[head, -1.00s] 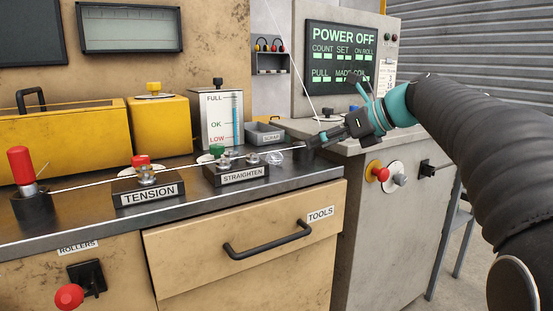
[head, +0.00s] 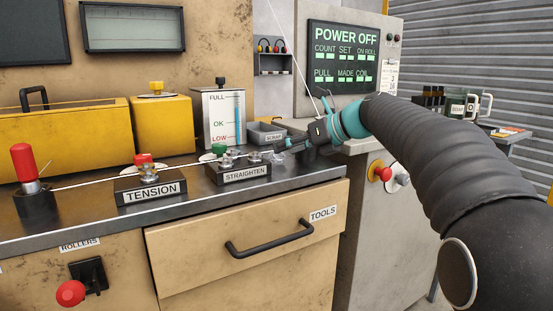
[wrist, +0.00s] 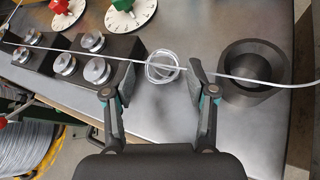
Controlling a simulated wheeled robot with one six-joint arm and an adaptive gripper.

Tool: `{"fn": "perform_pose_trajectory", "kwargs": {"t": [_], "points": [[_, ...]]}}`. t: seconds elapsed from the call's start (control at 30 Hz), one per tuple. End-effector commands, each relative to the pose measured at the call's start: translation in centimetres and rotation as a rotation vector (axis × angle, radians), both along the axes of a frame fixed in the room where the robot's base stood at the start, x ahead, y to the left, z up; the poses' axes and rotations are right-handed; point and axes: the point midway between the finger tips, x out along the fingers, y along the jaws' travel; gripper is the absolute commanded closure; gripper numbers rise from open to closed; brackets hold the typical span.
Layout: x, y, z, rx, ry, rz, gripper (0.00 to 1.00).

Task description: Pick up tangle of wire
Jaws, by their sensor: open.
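The tangle of wire (wrist: 162,67) is a small silvery coil on the metal bench top, with the straight wire (wrist: 240,78) running through or across it. In the wrist view it lies between the tips of my gripper (wrist: 157,82), a gap showing on each side. My gripper is open and empty.
Left of the tangle stand the metal rollers (wrist: 92,42) of the straightener. A dark round die (wrist: 253,70) stands to its right. Two dials, red (wrist: 67,10) and green (wrist: 125,10), sit beyond. The grey SCRAP bin (head: 265,131) stands behind my gripper.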

Motion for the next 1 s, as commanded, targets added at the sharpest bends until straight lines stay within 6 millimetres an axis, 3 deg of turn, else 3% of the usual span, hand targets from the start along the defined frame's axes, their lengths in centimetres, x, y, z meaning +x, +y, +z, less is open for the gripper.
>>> {"fn": "perform_pose_trajectory", "kwargs": {"t": [0.27, 0.5, 0.53, 0.67, 1.0], "points": [[1.6, 2.9, -1.9, 0.000, 0.002, 0.002, 0.43], [1.8, 3.1, -2.0, -0.001, 0.001, -0.001, 0.43], [1.8, 3.1, -2.0, -0.001, 0.001, -0.001, 0.46], [1.8, 3.1, -1.9, -0.001, 0.001, -0.001, 0.78], [1.8, 3.1, -1.9, 0.000, 0.001, 0.000, 0.80]]}}
